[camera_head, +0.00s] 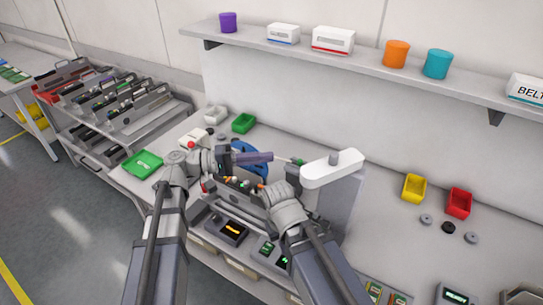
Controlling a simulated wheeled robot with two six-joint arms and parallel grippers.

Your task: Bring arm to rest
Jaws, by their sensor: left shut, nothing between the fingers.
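My left gripper (224,158) is over the left part of the workbench (385,225). It is shut with nothing seen between its fingers, close to a blue round item (249,151) and a purple-grey bar-like part (254,158). Whether it touches either is too small to tell. My right arm comes in from the bottom and its wrist (284,203) is in front of a grey unit with a white rounded top (332,170). The right fingers are small and lost among parts there, so their opening is unclear.
A green tray (142,164) lies at the bench's left end. A yellow bin (414,187) and a red bin (458,203) stand at the right. A shelf (365,63) runs along the back wall. A loaded feeder trolley (120,110) stands at the left, beside open floor.

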